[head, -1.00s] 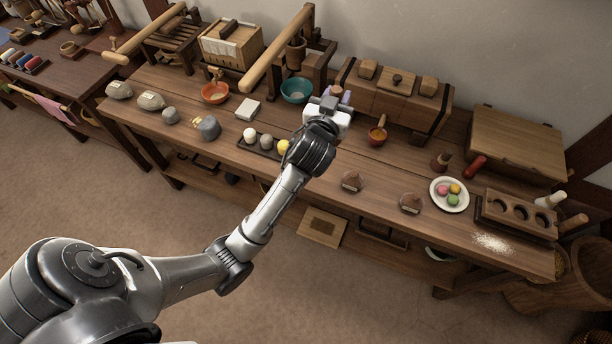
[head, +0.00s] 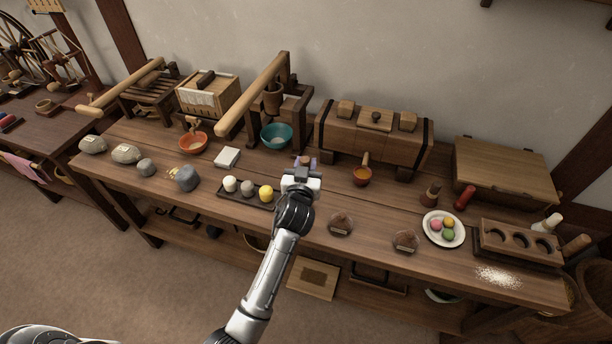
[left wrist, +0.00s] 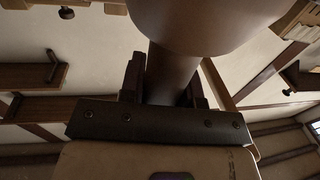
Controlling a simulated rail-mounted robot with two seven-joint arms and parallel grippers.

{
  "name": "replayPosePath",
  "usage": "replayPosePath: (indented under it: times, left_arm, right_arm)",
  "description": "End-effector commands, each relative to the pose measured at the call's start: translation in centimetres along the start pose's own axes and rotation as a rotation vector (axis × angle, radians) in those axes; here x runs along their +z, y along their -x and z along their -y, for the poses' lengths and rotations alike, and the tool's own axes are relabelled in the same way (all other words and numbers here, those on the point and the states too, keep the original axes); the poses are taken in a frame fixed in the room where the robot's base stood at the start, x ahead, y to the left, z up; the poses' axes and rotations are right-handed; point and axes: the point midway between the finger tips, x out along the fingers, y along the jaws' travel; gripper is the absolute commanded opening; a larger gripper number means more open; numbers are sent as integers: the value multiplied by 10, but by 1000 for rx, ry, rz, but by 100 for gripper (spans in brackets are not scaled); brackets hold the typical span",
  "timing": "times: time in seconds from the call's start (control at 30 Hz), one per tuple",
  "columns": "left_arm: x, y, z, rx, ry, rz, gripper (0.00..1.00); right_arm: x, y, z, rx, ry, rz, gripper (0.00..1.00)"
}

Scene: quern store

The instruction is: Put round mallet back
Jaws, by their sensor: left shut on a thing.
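My left gripper (head: 305,164) is over the bench, just right of the yellow ball on the dark tray. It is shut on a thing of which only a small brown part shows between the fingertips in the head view. In the left wrist view a dark handle (left wrist: 172,75) stands between the fingers, with a wider, rounded brown head (left wrist: 200,22) beyond it. This looks like the round mallet. The gripper hides the bench right behind it. My right gripper is not in view.
The dark tray (head: 240,200) holds several balls. A teal bowl (head: 277,137) sits under a wooden lever press (head: 252,94). Behind stands a wooden chest (head: 374,145). An orange cup (head: 362,176), two brown mounds and a plate (head: 427,231) of sweets are to the right.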

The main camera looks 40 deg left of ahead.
Motion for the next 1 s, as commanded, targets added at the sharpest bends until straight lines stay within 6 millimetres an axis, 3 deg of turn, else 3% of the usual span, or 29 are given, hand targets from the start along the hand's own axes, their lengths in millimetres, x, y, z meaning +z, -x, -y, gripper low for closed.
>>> replayPosePath:
  times: [0.03,0.13,0.63,0.67,0.9,1.0]
  left_arm:
    - [13,0,0,1,0,0,0]
    - [25,0,0,1,0,0,0]
    - [31,0,0,2,1,-3,0]
    - [31,0,0,1,1,-1,32]
    - [31,0,0,1,0,0,55]
    - [31,0,0,1,0,0,56]
  right_arm:
    - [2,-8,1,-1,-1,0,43]
    - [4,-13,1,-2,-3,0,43]
    - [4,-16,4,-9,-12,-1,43]
    - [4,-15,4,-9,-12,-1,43]
    - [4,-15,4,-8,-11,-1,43]
    - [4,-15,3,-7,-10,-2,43]
